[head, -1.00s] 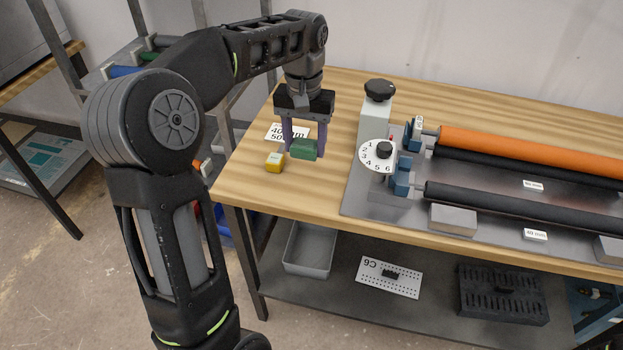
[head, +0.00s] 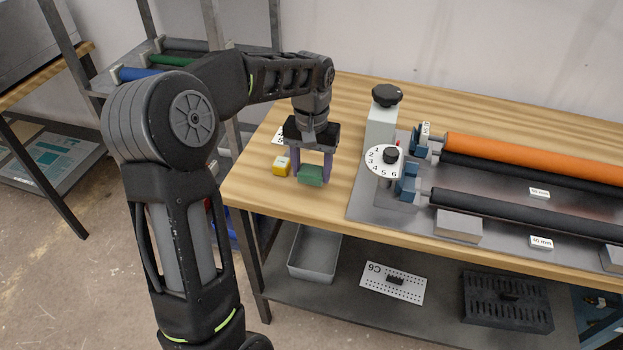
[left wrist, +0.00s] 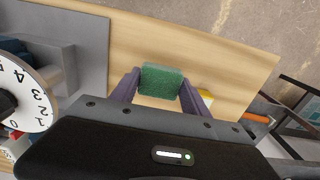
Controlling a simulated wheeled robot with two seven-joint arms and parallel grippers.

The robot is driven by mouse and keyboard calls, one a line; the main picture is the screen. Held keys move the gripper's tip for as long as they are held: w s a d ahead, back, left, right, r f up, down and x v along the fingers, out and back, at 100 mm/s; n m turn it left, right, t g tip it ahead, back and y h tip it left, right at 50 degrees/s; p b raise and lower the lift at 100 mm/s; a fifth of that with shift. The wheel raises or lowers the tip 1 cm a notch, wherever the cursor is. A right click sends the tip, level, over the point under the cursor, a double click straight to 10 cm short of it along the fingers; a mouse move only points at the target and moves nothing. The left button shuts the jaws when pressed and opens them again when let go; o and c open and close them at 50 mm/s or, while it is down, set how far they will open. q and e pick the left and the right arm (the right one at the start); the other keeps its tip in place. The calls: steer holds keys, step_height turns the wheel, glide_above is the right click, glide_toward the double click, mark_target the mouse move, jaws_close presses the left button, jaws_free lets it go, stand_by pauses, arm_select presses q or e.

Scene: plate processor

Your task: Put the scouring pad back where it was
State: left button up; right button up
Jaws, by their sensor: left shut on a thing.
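The green scouring pad (head: 311,175) is held between the fingers of my left gripper (head: 311,172), over the left end of the wooden bench (head: 250,180). In the left wrist view the pad (left wrist: 161,81) sits between the two purple fingers of the gripper (left wrist: 160,88). I cannot tell whether the pad touches the bench top. My right gripper is not in view.
The machine with the number dial (head: 384,160), an orange roller (head: 530,158) and black rollers stands right of the gripper. A white label lies partly hidden behind the gripper. A grey bin (head: 315,254) and a black tray (head: 507,300) are on the lower shelf.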

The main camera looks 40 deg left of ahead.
mark_target(312, 181)
arm_select(q)
steer(key=shift+f, duration=1.7)
steer(key=shift+f, duration=0.1)
steer(key=shift+f, duration=0.15)
steer(key=o, duration=1.3)
step_height(312, 181, up, 12)
steer(key=shift+r, duration=0.25)
